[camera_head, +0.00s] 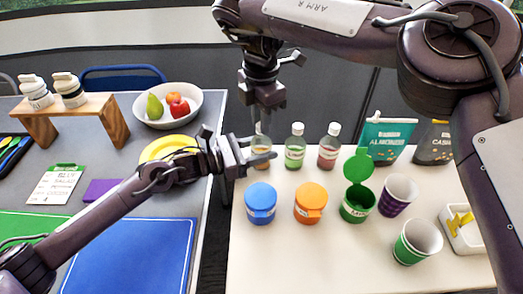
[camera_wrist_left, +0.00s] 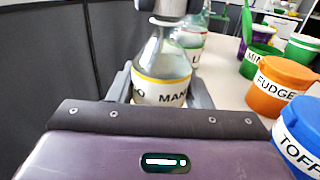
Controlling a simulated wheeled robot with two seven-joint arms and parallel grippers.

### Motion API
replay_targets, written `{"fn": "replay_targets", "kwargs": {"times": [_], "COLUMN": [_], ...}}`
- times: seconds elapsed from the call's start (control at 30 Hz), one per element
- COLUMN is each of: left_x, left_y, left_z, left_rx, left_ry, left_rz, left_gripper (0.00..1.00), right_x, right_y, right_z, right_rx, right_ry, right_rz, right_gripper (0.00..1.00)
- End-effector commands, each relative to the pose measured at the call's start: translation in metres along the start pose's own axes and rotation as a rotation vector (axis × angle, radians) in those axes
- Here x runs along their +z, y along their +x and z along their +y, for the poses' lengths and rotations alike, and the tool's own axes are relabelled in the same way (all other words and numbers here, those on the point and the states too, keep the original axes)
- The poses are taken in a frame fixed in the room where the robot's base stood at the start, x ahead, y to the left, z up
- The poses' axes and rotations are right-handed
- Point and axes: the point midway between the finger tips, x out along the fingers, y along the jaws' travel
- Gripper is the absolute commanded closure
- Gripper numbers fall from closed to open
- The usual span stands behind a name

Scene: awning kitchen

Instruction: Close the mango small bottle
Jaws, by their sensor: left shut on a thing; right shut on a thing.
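The mango small bottle (camera_wrist_left: 162,68) is clear glass with a white, yellow-edged label and stands upright. It shows in the head view (camera_head: 261,146) at the table's left back corner, partly hidden by my grippers. My left gripper (camera_head: 260,157) is shut on the bottle's body, one finger on each side, as the left wrist view shows. My right gripper (camera_head: 266,106) points down from above and is shut at the bottle's top. In the left wrist view its grey fingers (camera_wrist_left: 166,10) cover the mouth. The cap is hidden between them, so I cannot tell how it sits.
A green-labelled bottle (camera_head: 295,148) and a red one (camera_head: 329,147) stand close on the right. Blue (camera_head: 260,202), orange (camera_head: 309,204) and open green (camera_head: 356,205) tubs stand in front. Cups (camera_head: 417,243) are further right. The white table's front left is clear.

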Motion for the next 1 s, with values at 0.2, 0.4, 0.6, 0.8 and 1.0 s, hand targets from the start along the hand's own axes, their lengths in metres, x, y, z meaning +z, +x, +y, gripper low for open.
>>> {"fn": "replay_targets", "kwargs": {"times": [0.2, 0.4, 0.6, 0.8, 1.0], "left_x": [-0.0005, -0.0005, -0.0005, -0.0005, -0.0005], "left_y": [0.0004, 0.0004, 0.0004, 0.0004, 0.0003], "left_z": [-0.0012, -0.0013, -0.0013, -0.0013, -0.0013], "left_rx": [-0.003, -0.003, -0.003, -0.003, -0.003], "left_ry": [-0.001, -0.001, -0.001, -0.001, -0.001], "left_rz": [0.0, 0.0, 0.0, 0.0, 0.0], "left_gripper": [1.0, 1.0, 1.0, 1.0, 1.0], "right_x": [0.0007, 0.0009, 0.0012, 0.0013, 0.0014], "right_y": [0.0002, 0.0005, 0.0007, 0.001, 0.0009], "right_z": [0.0005, 0.0006, 0.0005, 0.0004, 0.0004], "right_rx": [0.002, 0.002, 0.003, 0.003, 0.003], "right_ry": [0.499, 0.958, 1.415, 1.768, 1.753], "right_rz": [-0.001, -0.002, -0.002, -0.002, -0.002], "right_gripper": [1.0, 1.0, 1.0, 1.0, 0.73]}}
